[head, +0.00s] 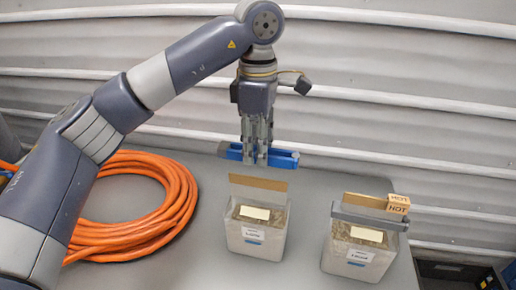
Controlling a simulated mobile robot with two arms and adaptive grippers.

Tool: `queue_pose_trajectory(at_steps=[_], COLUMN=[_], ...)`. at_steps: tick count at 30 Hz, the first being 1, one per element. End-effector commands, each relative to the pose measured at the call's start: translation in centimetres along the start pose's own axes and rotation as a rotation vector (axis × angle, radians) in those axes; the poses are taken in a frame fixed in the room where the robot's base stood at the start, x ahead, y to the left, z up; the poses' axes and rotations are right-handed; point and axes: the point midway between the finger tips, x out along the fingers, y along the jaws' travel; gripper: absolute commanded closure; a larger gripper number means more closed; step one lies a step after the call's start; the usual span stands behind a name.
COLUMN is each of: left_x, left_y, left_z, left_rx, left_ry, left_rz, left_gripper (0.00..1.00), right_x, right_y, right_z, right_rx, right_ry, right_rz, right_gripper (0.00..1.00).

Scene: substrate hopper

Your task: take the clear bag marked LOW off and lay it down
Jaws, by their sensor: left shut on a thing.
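Two clear bags of brownish filling stand upright on the grey table, the left bag (256,232) and the right bag (358,250). Each has a pale label on top and a small white label in front; the print is too small to read, so I cannot tell which is marked LOW. A tan strip (258,183) rises behind the left bag's top. My left gripper (256,158) points down and is shut on a blue bar (285,159), behind and above the left bag in the picture. My right gripper is not in view.
A coil of orange hose (178,200) lies left of the bags. A corrugated wall stands behind. A dark box (452,272) is at lower right.

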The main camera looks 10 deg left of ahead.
Motion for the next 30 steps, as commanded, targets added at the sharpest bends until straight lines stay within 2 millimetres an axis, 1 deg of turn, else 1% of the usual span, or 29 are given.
queue_pose_trajectory(at_steps=[1,21,30], left_x=[-0.6,-4.6,-4.7], left_y=[0.0,0.0,0.0], left_z=[0.0,0.0,0.0], left_rx=[0.000,0.000,0.000], left_ry=[0.000,0.000,0.000], left_rz=[0.000,0.000,0.000], left_gripper=[0.95,0.95,0.95], right_x=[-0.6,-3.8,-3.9], right_y=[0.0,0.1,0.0], right_z=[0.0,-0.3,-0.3], right_rx=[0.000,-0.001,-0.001], right_ry=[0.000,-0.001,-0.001], right_rz=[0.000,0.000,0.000], right_gripper=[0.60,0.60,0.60])
